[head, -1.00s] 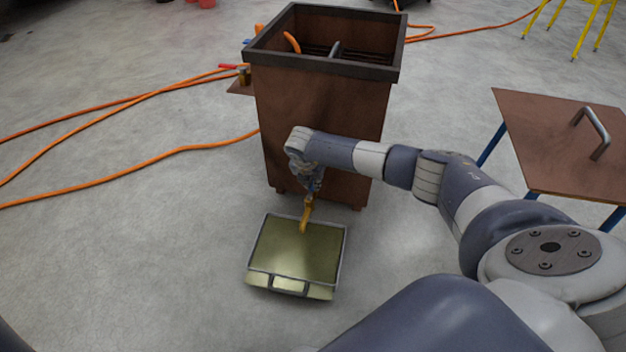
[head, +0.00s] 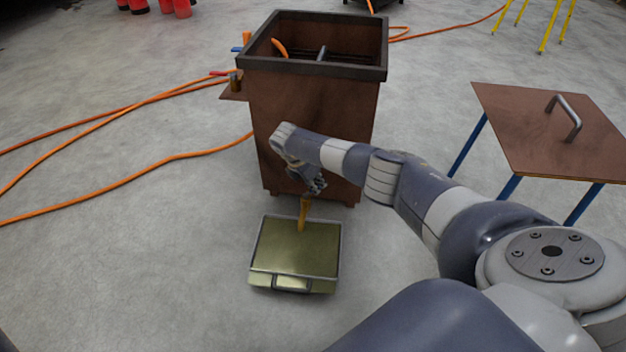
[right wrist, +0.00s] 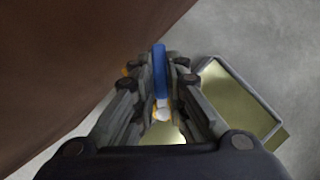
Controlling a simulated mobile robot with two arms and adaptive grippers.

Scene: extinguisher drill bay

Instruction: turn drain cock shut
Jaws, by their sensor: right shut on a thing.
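The drain cock shows as a blue lever (right wrist: 160,72) in the right wrist view, with small brass-coloured parts beside it. My right gripper (head: 313,188) is shut on this lever, low at the front of the brown tank (head: 310,110). In the wrist view the fingers flank the lever on both sides. The cock's body is mostly hidden by my gripper. An amber strip (head: 304,212) hangs below the gripper down to the drain tray (head: 341,250); I cannot tell whether it is spout or liquid. The shallow tray has a yellowish inside. My left gripper is out of view.
A brown table (head: 520,135) with a metal handle and blue legs stands at the right. Orange hoses (head: 130,98) lie on the floor at the left and behind. Red cylinders (head: 175,8) and yellow legs (head: 547,25) are at the back. The floor left of the tray is clear.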

